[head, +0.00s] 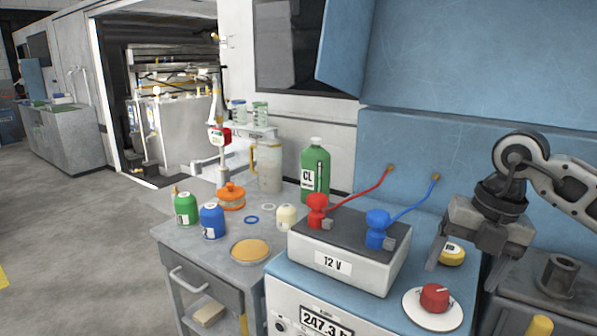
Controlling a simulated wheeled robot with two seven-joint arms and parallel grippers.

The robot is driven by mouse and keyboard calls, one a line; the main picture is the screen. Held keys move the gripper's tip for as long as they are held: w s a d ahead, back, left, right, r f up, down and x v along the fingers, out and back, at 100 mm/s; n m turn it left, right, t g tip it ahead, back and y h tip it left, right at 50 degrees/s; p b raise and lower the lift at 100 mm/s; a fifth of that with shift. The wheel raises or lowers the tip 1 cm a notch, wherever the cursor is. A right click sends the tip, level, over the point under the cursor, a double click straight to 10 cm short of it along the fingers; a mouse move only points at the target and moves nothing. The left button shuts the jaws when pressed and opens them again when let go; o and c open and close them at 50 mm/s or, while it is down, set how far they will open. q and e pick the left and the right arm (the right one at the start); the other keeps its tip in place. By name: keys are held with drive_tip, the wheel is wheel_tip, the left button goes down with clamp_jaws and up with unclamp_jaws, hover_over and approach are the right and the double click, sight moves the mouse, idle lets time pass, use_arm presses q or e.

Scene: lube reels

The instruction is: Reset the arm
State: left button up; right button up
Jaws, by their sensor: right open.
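My right arm comes in from the right, and its right gripper (463,262) hangs fingers down over the right part of the blue-topped unit. It is open, with the fingers spread apart. A small yellow-topped can (452,254) shows between the fingers, seemingly behind them; I cannot tell how near they are to it. No object is visibly held. A red knob (435,297) on a white round plate is just below the gripper. My left gripper is not in view.
A white 12 V battery (346,262) with red and blue clamps stands left of the gripper, with cables running to the blue wall. Green and blue bottles, an orange pot (231,196) and a green CL bottle (315,172) stand on the grey bench. A grey block with a nut (562,274) is at right.

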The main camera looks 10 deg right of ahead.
drive_tip(key=s+a+f+n+g+y, duration=0.1)
drive_tip(key=s+a+f+n+y, duration=0.3)
drive_tip(key=a, duration=0.6)
drive_tip(key=s+a+f+g+y, duration=0.1)
drive_tip(key=a+y, duration=0.5)
drive_tip(key=a, duration=0.5)
drive_tip(key=s+a+r+m+t+y, duration=0.2)
drive_tip(key=a+r+m+t+y, duration=0.25)
drive_tip(key=a+m+y, duration=0.35)
drive_tip(key=w+d+f+m+t+h, duration=0.3)
drive_tip(key=d+f+m+t+h, duration=0.5)
drive_tip(key=m+t, duration=0.7)
drive_tip(key=s+d+f+m+g+h, duration=0.2)
drive_tip(key=s+f+m+g+h, duration=0.2)
drive_tip(key=f, duration=0.5)
drive_tip(key=s+d+f+m+g+h, duration=0.2)
drive_tip(key=s+f+m+g+h, duration=0.2)
drive_tip(key=s+f, duration=0.4)
drive_tip(key=shift+f+m, duration=0.55)
drive_tip(key=shift+m, duration=0.15)
